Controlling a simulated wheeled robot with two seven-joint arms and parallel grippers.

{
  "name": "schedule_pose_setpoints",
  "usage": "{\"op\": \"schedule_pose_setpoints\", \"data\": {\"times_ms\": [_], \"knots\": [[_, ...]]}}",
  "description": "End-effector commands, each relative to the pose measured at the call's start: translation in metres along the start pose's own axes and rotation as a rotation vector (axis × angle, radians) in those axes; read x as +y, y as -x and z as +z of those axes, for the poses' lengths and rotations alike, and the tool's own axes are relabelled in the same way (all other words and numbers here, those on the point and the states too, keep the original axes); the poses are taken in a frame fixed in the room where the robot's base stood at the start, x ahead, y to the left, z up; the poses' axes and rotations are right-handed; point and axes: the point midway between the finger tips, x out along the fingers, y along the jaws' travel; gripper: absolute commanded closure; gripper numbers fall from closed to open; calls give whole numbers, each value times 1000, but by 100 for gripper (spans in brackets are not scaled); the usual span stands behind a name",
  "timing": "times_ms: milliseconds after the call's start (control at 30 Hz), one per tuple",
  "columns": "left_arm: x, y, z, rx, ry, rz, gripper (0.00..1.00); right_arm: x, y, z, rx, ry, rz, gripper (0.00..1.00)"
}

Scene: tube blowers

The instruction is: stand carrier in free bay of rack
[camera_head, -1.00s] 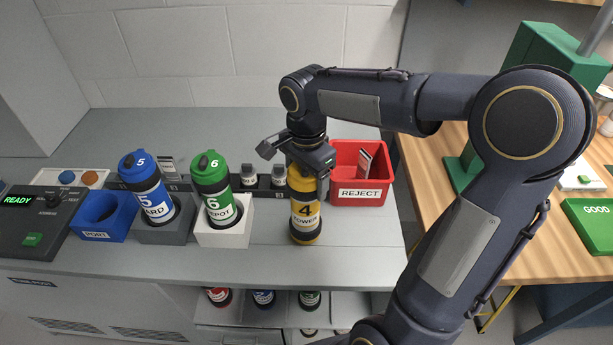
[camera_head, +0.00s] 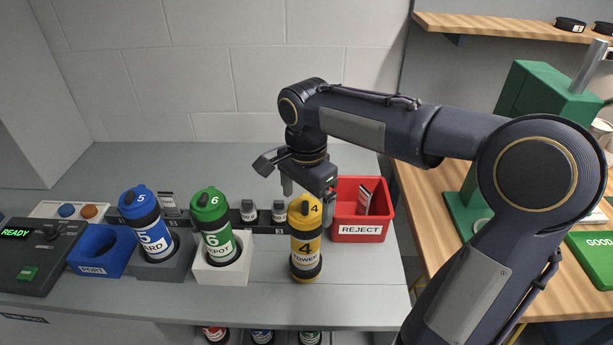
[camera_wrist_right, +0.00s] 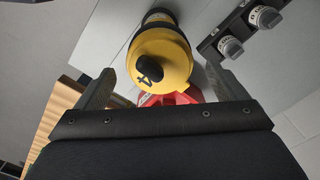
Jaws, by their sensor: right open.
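The yellow carrier (camera_head: 306,240), marked 4 and TOWER, stands upright on the grey bench, left of the red REJECT bin. My right gripper (camera_head: 309,192) is open at the top of this carrier, pointing down. In the right wrist view, the yellow cap (camera_wrist_right: 160,62) shows between the spread fingers of my right gripper (camera_wrist_right: 160,88), with gaps on both sides. My left gripper is out of view.
Blue carrier 5 (camera_head: 146,225) stands in a grey holder and green carrier 6 (camera_head: 212,225) in a white one. The blue PORT holder (camera_head: 97,262) is empty. The REJECT bin (camera_head: 360,222) stands close right of the yellow carrier. Bench is clear in front.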

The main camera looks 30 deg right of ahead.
Motion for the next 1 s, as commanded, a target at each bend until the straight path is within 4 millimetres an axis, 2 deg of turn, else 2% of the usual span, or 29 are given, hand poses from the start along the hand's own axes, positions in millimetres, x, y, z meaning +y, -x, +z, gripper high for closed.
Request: {"op": "schedule_pose_setpoints", "data": {"times_ms": [100, 233, 400, 533, 667, 767, 900, 1000], "knots": [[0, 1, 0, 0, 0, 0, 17, -1, 28, 0, 0, 1, -4, 8], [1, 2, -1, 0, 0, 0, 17, -1, 52, 0, -1, 1, -3, 8], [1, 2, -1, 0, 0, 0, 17, 0, 69, 0, -1, 0, -1, 8], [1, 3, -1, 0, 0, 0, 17, 1, 73, 0, -1, 3, 0, 8], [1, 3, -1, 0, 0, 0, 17, 17, 71, 3, -12, 99, -38, 8], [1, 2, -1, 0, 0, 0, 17, 48, 60, 12, -30, 298, -122, 8], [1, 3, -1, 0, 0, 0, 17, 99, 29, 36, -25, 646, -303, 8], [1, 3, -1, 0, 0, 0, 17, 126, 4, 54, 18, 857, -431, 8]]}}
